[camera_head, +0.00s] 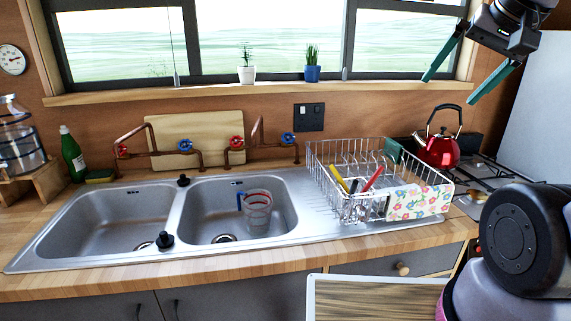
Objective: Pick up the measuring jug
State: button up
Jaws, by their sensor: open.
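The measuring jug (259,214) is a clear jug with red markings and a blue handle on its left side. It stands in the right basin of the steel double sink (153,256), to the right of the drain. My gripper (458,88) is at the upper right, high above the counter in front of the window. Its two teal fingers are spread apart with nothing between them. It is well apart from the jug, up and to the right.
A wire dish rack (335,207) with utensils and a flowered cloth stands right of the basin. A red kettle (438,151) sits on the hob behind it. Copper taps (200,155) and a wooden board (196,128) are behind the sink. A green bottle (72,155) stands at left.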

aim_at(258, 203)
jog(key=u, duration=2.75)
jog(key=i+j, duration=0.25)
jog(key=i, duration=0.15)
jog(key=z, duration=0.4)
jog(key=i+j+z, duration=0.1)
jog(key=z, duration=0.35)
jog(key=j+z, duration=0.1)
jog(key=z, duration=0.3)
jog(key=j+z, duration=0.1)
jog(key=z, duration=0.35)
jog(key=i+j, duration=0.05)
